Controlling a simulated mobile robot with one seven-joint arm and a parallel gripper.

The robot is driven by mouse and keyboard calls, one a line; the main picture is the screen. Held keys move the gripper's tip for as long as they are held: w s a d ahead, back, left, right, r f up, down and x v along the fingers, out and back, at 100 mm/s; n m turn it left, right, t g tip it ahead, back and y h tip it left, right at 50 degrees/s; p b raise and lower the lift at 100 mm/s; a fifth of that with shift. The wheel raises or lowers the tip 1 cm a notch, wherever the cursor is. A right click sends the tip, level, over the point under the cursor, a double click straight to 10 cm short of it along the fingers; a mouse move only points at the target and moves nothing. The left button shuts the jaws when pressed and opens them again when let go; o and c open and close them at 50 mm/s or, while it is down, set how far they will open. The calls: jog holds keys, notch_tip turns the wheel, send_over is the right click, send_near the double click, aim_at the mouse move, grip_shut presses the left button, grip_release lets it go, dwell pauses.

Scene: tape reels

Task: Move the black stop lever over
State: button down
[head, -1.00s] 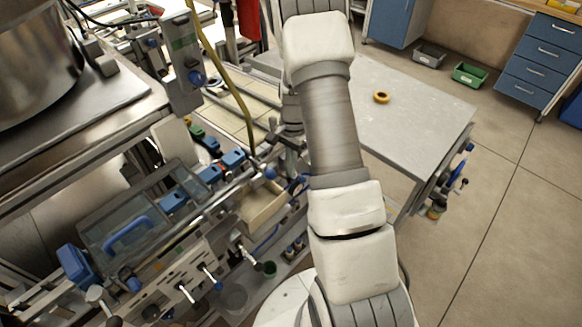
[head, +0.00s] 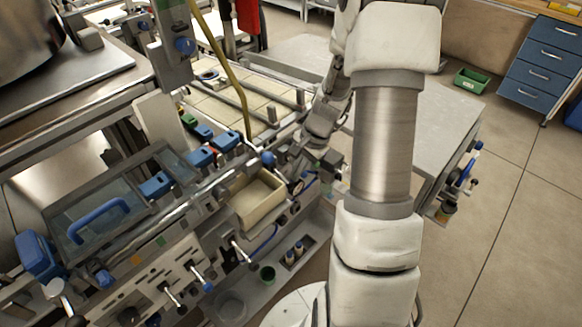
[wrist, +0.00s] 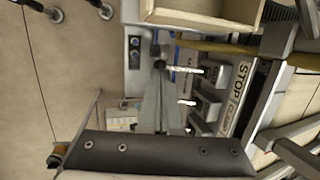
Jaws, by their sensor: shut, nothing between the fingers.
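My gripper (wrist: 159,68) shows in the wrist view as a narrow grey wedge of closed fingers reaching up from a wide dark body. Nothing shows held in it. A label reading STOP (wrist: 240,78) is on the panel to the right of the fingers. Dark, blocky parts (wrist: 207,106) stand between the fingers and the label; I cannot tell which one is the black stop lever. A small dark piece is at the fingertips, and contact cannot be judged. In the head view my gripper (head: 297,176) is small and partly lost among machine parts beside the tan tray.
The tan open tray (head: 258,200) is close to my gripper. A clear guard with a blue handle (head: 97,222) and a panel of several levers (head: 165,278) are to the left. A grey table (head: 440,110) stands behind my arm. Open floor lies at the right.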

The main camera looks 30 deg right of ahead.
jog(key=shift+r, duration=0.15)
jog(key=shift+r+p, duration=0.6)
jog(key=shift+r, duration=0.15)
jog(key=s+d+r+p, duration=0.1)
jog(key=s+d+r, duration=0.1)
jog(key=r, duration=0.4)
jog(key=s+d+r+p, duration=0.1)
jog(key=s+d+r, duration=0.2)
jog(key=r, duration=0.3)
jog(key=shift+s, duration=0.3)
jog(key=shift+a, duration=0.1)
